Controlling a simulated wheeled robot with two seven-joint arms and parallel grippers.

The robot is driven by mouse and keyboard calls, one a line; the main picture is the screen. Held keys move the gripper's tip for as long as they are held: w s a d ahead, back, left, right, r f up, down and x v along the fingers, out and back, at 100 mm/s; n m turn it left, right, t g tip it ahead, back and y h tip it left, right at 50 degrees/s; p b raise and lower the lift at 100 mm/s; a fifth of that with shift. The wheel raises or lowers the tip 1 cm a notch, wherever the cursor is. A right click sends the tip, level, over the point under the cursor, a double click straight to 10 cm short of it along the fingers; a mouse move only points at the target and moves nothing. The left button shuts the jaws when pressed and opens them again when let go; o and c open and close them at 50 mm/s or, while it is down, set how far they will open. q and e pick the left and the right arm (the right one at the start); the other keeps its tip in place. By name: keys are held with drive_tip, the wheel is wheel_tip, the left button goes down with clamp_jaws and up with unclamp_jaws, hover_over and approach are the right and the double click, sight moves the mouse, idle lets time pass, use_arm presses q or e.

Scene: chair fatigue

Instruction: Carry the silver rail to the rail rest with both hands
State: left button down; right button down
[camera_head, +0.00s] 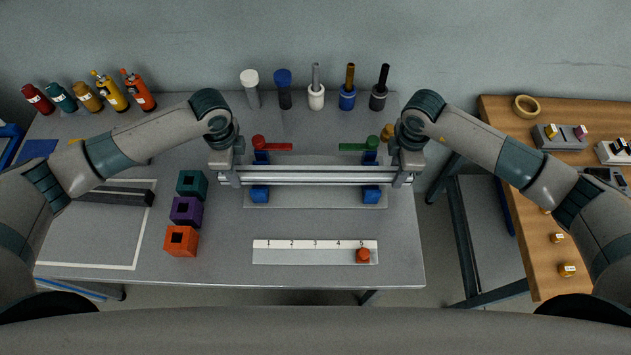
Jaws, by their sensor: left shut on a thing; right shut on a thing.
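The silver rail (315,175) lies level across the middle of the grey table in the head view. My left gripper (227,172) is shut on its left end, and my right gripper (404,173) is shut on its right end. The rail rest (315,197) is a pale plate with blue blocks, and blue supports (260,194) and (372,194) show in front of the rail. A red lever (278,147) and a green lever (355,147) stand behind the rail. The rail hides part of the rest; I cannot tell whether it touches it.
Orange, purple and green blocks (186,211) stand left of the rest. A numbered strip (300,252) with a red knob lies in front. Several bottles (109,92) and tools in holders (316,92) line the back. A wooden table (520,200) stands at the right.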

use_arm(q)
drive_tip(key=shift+f+b, duration=0.55)
drive_tip(key=shift+f, duration=0.15)
use_arm(e)
drive_tip(key=shift+f, duration=0.7)
use_arm(q)
drive_tip(key=c, duration=1.3)
unclamp_jaws()
drive_tip(key=shift+r, duration=0.1)
use_arm(e)
drive_tip(key=c, duration=1.3)
unclamp_jaws()
drive_tip(key=shift+r, duration=0.1)
use_arm(q)
drive_tip(key=shift+r, duration=0.15)
wheel_tip(320, 180, up, 12)
drive_tip(key=shift+f, duration=0.1)
use_arm(e)
drive_tip(key=shift+r, duration=0.1)
wheel_tip(320, 180, up, 12)
drive_tip(key=shift+f, duration=0.1)
use_arm(q)
drive_tip(key=shift+s+f, duration=0.1)
drive_tip(key=shift+s, duration=0.05)
use_arm(e)
drive_tip(key=shift+s+f, duration=0.1)
